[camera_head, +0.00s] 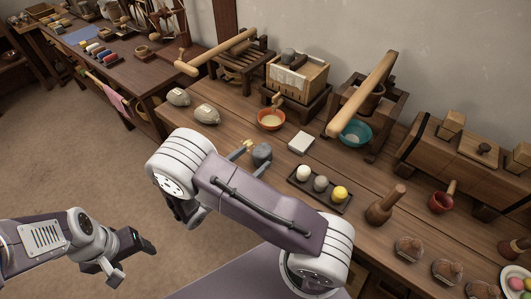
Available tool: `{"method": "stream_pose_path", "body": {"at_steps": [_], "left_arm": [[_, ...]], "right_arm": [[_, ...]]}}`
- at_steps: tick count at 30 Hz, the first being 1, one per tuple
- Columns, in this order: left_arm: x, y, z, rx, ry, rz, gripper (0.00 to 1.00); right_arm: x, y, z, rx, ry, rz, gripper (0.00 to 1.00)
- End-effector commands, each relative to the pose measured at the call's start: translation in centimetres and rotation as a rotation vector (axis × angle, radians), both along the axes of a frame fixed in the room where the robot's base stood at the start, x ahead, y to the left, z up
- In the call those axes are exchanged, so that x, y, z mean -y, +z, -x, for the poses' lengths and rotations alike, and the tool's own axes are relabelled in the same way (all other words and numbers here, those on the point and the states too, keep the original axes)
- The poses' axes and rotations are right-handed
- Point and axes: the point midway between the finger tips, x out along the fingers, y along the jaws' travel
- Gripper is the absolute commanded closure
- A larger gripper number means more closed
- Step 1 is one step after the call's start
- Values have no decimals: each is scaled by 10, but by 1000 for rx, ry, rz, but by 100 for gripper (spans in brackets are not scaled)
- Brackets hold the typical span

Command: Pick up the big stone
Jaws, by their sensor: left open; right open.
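A darker grey, stone-like lump (262,153) sits nearer the front edge, partly hidden behind my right arm. My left gripper (130,257) is open and empty over the floor at lower left.
A small brass-coloured thing (248,145) is beside the dark lump. An orange bowl (271,119), a white block (301,143) and a dark tray (327,205) with three round pieces stand to the right. A teal bowl (356,133) is farther back. Bare tabletop surrounds the two stones.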

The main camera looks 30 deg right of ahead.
Motion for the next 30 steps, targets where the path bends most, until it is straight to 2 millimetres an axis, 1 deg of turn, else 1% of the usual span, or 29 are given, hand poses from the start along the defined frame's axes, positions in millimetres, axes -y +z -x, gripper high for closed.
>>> {"method": "stream_pose_path", "body": {"at_steps": [1, 3, 8, 10, 15, 18, 25, 26, 27, 29, 30], "left_arm": [[0, -4, 0, 0, 0, 0, 29], [0, -5, 0, 0, 0, 0, 29], [0, -5, 0, 0, 0, 0, 29], [0, -8, 0, 0, 0, 0, 29], [0, -15, 0, 0, 0, 0, 29], [0, -16, 0, 0, 0, 0, 29], [0, -16, 0, 0, 0, 0, 29], [0, -16, 0, 0, 0, 0, 29], [0, -16, 0, 0, 0, 0, 29], [0, -16, 0, 0, 0, 0, 29], [0, -16, 0, 0, 0, 0, 29]], "right_arm": [[10, -3, -2, -2, -6, 0, 22], [18, -4, -6, -1, -5, -1, 22], [25, -4, -9, 0, -2, -2, 22], [30, -5, -10, -1, -4, -1, 22], [61, -9, -19, -1, -7, -1, 22], [71, -10, -24, 0, -5, -1, 22], [73, -9, -25, -1, -1, -1, 22], [73, -9, -25, -1, -1, -1, 27], [73, -9, -25, -1, -2, -1, 38], [73, -9, -25, -1, -2, -1, 55], [73, -9, -25, -1, -2, -1, 66]]}}
